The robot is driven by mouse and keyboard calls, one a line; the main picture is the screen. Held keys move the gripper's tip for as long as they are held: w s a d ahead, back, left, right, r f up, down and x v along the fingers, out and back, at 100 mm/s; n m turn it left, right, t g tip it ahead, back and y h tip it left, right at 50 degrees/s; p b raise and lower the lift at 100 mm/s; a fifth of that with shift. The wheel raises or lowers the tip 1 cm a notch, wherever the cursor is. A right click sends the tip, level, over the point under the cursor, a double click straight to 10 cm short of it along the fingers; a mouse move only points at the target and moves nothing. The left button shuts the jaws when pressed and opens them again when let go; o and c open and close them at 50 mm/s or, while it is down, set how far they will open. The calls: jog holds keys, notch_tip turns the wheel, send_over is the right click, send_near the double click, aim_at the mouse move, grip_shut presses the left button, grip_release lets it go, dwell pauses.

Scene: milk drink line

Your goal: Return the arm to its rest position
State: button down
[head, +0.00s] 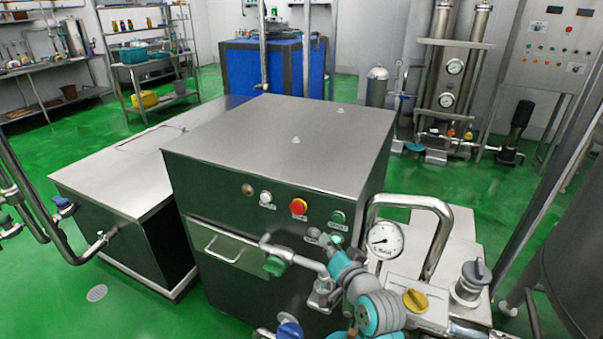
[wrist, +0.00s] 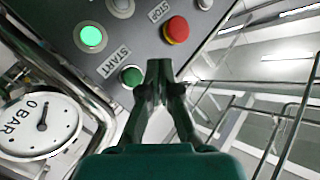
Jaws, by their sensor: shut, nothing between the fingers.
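My gripper (wrist: 158,68) is shut and empty in the wrist view, its fingertips close to the green START button (wrist: 131,76) on the machine's panel. I cannot tell whether they touch it. A lit green lamp (wrist: 93,38) and the red STOP button (wrist: 177,29) are on the same panel. In the head view my arm (head: 372,312) reaches up from the bottom toward the front of the steel cabinet (head: 284,146). The red button (head: 298,206) shows there too, and the gripper's tips are hard to make out against the panel.
A pressure gauge (head: 384,239) and a curved steel pipe (head: 440,235) stand close to the right of my arm. A valve with a yellow knob (head: 415,299) is nearby. Green floor (head: 475,190) is open behind.

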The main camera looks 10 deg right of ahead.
jog(key=s+f+h, duration=0.1)
jog(key=s+f, duration=0.4)
jog(key=s, duration=0.3)
jog(key=s+f+n, duration=0.1)
jog(key=s+f, duration=0.4)
jog(key=s, duration=0.3)
jog(key=s+f+h, duration=0.1)
jog(key=s+f, duration=0.3)
jog(key=s, duration=0.4)
jog(key=s+r+n, duration=0.2)
jog(key=s, duration=1.1)
jog(key=s+r+n+g, duration=0.1)
jog(key=s+r+n, duration=0.1)
jog(key=s, duration=1.2)
jog(key=shift+s+d+r+n+h, duration=0.3)
jog(key=shift+d+r, duration=0.05)
jog(key=shift+r, duration=0.15)
